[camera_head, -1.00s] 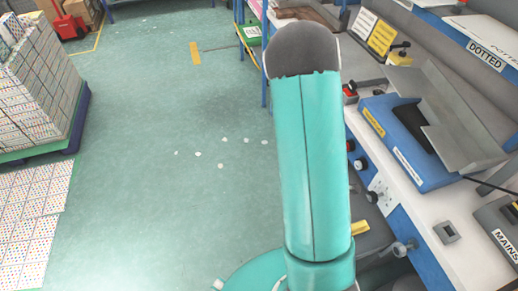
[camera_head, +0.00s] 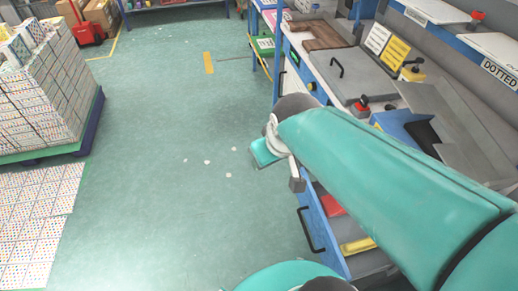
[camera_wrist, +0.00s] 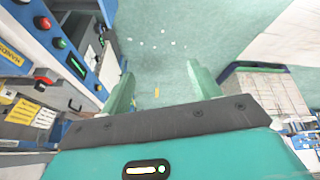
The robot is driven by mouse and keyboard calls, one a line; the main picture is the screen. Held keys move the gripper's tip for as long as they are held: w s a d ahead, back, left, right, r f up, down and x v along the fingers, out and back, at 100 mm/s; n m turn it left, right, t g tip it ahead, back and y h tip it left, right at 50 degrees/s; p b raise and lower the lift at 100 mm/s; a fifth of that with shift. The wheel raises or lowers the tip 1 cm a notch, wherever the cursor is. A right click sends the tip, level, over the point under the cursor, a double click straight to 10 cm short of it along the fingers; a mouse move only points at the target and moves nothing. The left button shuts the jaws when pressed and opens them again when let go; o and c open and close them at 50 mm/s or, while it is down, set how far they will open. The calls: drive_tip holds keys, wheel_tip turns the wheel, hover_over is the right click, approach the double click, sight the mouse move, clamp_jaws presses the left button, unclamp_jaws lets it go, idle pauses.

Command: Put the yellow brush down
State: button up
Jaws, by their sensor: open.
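My gripper (camera_wrist: 163,78) is open in the wrist view, its two teal fingers wide apart. Only floor shows between them, and nothing is held. In the head view the end of my arm hangs over the floor beside the bench, largely hidden by the arm itself. I cannot identify a brush for certain. A yellow object (camera_head: 357,245) lies in an open drawer (camera_head: 322,242) low in the bench, partly hidden behind my arm; it may be the brush, but too little shows to tell.
The workbench (camera_head: 300,42) runs along the right, with a yellow switch box (camera_head: 412,73) and an angled grey metal tray (camera_head: 445,115) on it. A red object (camera_head: 332,203) is also in the drawer. A stack of boxes (camera_head: 48,95) stands left. The floor (camera_head: 165,130) between is open.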

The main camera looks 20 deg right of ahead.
drive_tip(key=s+a+r+m, duration=0.1)
drive_tip(key=s+a+r, duration=0.2)
drive_tip(key=s+r, duration=0.1)
drive_tip(key=shift+s+a+r+t, duration=0.25)
drive_tip(key=shift+a+r+t, duration=0.05)
drive_tip(key=shift+a+r, duration=0.1)
drive_tip(key=c, duration=0.5)
drive_tip(key=shift+d, duration=0.1)
drive_tip(key=shift+c, duration=0.3)
drive_tip(key=shift+d+m, duration=0.1)
drive_tip(key=shift+m, duration=0.2)
